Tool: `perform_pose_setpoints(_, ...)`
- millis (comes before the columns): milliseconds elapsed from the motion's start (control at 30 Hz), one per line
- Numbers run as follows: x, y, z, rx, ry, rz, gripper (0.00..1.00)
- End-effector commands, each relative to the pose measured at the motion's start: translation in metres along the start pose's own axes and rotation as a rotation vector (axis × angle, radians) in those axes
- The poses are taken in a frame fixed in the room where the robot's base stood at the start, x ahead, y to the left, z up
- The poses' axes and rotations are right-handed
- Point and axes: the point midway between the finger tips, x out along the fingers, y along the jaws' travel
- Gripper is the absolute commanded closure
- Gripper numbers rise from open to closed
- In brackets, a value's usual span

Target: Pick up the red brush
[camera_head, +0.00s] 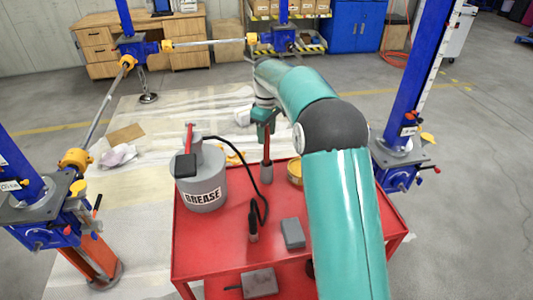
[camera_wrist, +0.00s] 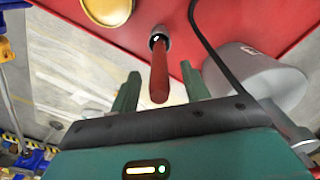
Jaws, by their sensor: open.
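The red brush stands upright on the red cart (camera_head: 210,245), its red handle (camera_head: 267,146) up and its grey lower end (camera_head: 267,174) down. My gripper (camera_head: 263,125) is open at the top of the handle, its fingers pointing down. In the wrist view the handle (camera_wrist: 159,80) shows between the two spread fingers of my gripper (camera_wrist: 160,72), with gaps on both sides. The fingers do not appear to touch it. The brush's lower end (camera_wrist: 158,39) meets the cart top farther off.
A grey grease bucket (camera_head: 203,182) with a black hose (camera_head: 246,163) stands left of the brush. A yellow tin (camera_head: 295,171) is close on the right. A grey box (camera_head: 292,233) lies nearer on the cart. Blue jack posts (camera_head: 409,80) stand around.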

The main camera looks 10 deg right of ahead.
Motion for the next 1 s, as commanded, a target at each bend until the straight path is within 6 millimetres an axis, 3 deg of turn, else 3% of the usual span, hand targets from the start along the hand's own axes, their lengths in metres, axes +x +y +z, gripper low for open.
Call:
perform_pose_setpoints(167,0.023,0.001,0.0,0.0,0.0,0.0,0.54)
perform_pose_setpoints(400,0.025,0.001,0.0,0.001,0.001,0.001,0.54)
perform_pose_setpoints(433,0.025,0.001,0.0,0.001,0.001,0.001,0.56)
perform_pose_setpoints(667,0.025,0.001,0.0,0.001,0.001,0.001,1.0)
perform_pose_setpoints(1000,0.019,0.001,0.0,0.0,0.002,0.002,1.0)
